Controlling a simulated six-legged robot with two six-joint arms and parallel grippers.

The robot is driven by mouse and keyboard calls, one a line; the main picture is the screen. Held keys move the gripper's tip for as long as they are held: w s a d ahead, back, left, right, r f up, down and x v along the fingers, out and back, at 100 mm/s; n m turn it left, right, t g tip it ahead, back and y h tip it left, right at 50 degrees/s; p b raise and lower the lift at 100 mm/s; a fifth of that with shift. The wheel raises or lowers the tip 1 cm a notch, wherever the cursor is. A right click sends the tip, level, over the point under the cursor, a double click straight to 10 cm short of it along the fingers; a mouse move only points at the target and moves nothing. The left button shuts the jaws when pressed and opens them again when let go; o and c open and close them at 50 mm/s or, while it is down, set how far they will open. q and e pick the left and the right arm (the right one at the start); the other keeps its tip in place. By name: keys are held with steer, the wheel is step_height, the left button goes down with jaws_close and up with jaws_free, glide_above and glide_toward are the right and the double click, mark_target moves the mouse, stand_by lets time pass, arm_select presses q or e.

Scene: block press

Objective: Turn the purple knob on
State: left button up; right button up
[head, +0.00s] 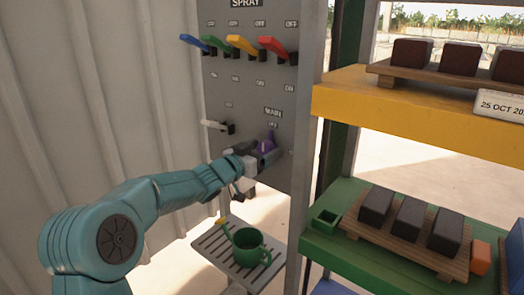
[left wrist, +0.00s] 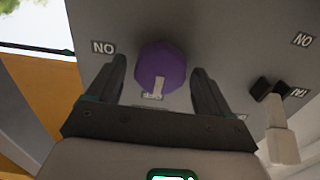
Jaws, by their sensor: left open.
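The purple knob (head: 266,143) sits low on the grey panel, below the MAIN label. My left gripper (head: 264,158) is at the knob, partly covering it. In the left wrist view the knob (left wrist: 172,62) lies between the two open fingers of the left gripper (left wrist: 160,80), with a visible gap on each side. Its pale pointer mark (left wrist: 158,88) points toward the bottom of that view, at a small label that is partly hidden. An ON label (left wrist: 103,47), upside down there, is beside the knob. My right gripper is not in view.
Blue, green, yellow and red levers (head: 272,47) stick out above. A white lever (head: 214,125) is left of the knob. A green watering can (head: 250,248) stands on a slatted shelf (head: 215,250) below. Yellow (head: 400,115) and green (head: 345,252) shelves with blocks stand right.

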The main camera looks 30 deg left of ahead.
arm_select(q)
steer(key=c, duration=1)
steer(key=shift+m, duration=0.3)
steer(key=m+b, duration=0.2)
steer(key=m, duration=0.2)
steer(key=shift+d+f+m, duration=0.1)
steer(key=shift+d+m, duration=0.05)
steer(key=shift+m, duration=0.15)
steer(key=m+b, duration=0.1)
steer(key=m, duration=0.3)
steer(key=shift+f+b, duration=0.1)
steer(key=shift+b, duration=0.3)
steer(key=m+b, duration=0.1)
steer(key=m, duration=0.3)
steer(key=shift+d+f+m+b, duration=0.1)
steer(key=shift+m+b, duration=1.05)
steer(key=shift+m, duration=1.45)
